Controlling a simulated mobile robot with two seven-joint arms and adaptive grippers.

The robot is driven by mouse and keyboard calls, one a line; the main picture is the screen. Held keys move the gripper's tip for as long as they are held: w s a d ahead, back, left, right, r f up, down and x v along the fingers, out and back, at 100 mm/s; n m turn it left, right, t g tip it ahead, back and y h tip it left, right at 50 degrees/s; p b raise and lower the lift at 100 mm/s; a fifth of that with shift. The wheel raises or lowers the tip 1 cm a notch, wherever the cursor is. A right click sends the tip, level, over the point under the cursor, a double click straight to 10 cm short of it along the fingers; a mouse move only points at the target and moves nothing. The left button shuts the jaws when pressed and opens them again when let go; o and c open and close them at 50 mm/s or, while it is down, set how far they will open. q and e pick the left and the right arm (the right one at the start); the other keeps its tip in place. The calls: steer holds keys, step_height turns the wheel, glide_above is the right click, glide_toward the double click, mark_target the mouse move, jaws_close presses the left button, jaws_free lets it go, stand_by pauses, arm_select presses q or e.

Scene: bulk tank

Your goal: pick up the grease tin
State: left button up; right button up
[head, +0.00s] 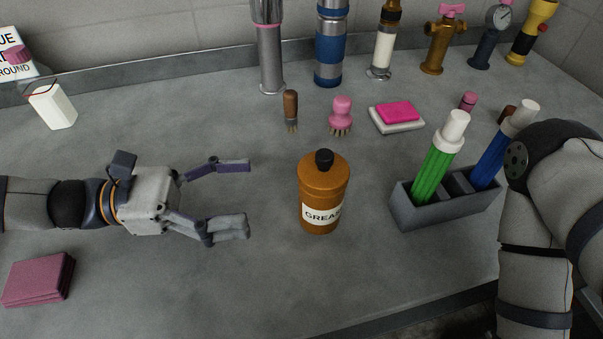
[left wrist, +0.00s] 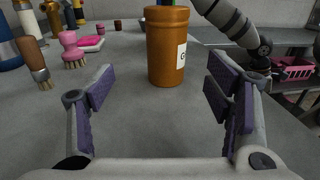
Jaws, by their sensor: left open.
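The grease tin (head: 324,190) is an orange-brown cylinder with a black knob on its lid and a white label. It stands upright near the middle of the grey counter in the head view. My left gripper (head: 240,197) is open and empty to the left of the tin, its fingers pointing at it. In the left wrist view the tin (left wrist: 167,50) stands ahead, beyond the fingertips and between them, and its top is cut off by the frame. My right arm shows at the right edge of the head view, but its gripper does not.
A grey caddy (head: 445,207) with a green and a blue tube stands right of the tin. Two brushes (head: 341,116) and a pink sponge on a white dish (head: 397,117) lie behind. Folded pink cloths (head: 38,279) lie front left. The counter between gripper and tin is clear.

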mark_target(318, 193)
arm_select(q)
steer(key=d, duration=1.1)
steer(key=shift+w+d+r, duration=0.15)
steer(key=shift+w, duration=0.25)
steer(key=shift+w+d, duration=0.1)
steer(key=shift+d, duration=0.2)
steer(key=shift+a, duration=0.1)
steer(key=c, duration=1.4)
